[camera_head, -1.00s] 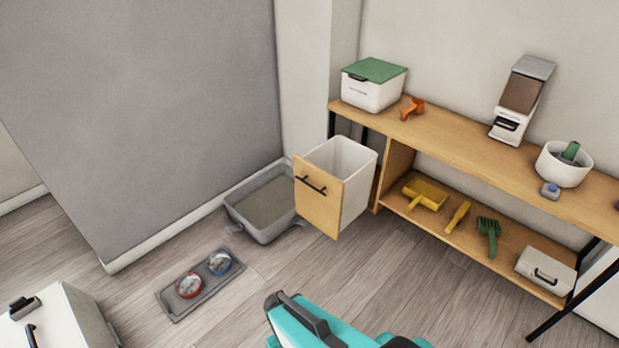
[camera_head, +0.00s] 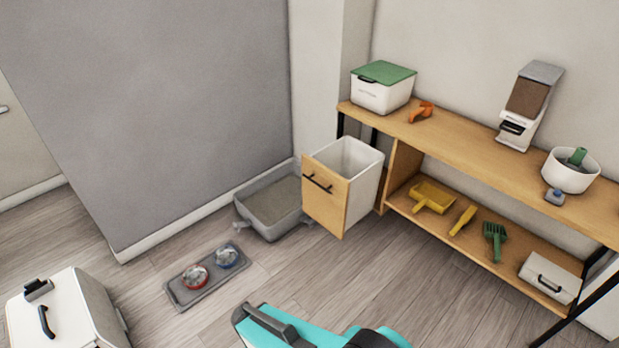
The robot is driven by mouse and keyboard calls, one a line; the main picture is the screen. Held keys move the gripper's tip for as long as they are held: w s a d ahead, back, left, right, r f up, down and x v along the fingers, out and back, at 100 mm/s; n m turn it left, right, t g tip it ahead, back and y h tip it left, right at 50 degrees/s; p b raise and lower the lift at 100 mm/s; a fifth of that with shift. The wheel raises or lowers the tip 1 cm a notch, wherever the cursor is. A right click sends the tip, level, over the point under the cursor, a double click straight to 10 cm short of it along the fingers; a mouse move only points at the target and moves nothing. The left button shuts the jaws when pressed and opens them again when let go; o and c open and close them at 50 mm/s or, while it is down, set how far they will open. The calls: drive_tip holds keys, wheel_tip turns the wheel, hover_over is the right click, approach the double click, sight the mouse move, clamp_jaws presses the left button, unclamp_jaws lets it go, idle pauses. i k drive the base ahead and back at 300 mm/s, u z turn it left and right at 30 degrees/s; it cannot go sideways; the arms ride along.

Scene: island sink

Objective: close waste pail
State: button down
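The waste pail (camera_head: 342,183) is a white open-topped bin with a wooden front panel and a dark bar handle (camera_head: 318,183). It is pulled out at the left end of the wooden shelf unit, and its inside looks empty. A teal and black object (camera_head: 290,328) at the bottom edge stands well short of the pail; I cannot tell whether it is part of my arm. My gripper's fingers do not show.
A grey litter tray (camera_head: 270,205) lies left of the pail, and a mat with two bowls (camera_head: 208,277) lies in front. A white box (camera_head: 65,310) stands at lower left. The shelf (camera_head: 470,160) runs right with several items. Floor before the pail is clear.

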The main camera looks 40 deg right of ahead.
sight(340, 180)
drive_tip(key=i, duration=1)
drive_tip(key=u, duration=0.1)
drive_tip(key=k, duration=0.9)
drive_tip(key=z, duration=0.2)
drive_tip(key=i, duration=0.4)
drive_tip(key=u, duration=0.1)
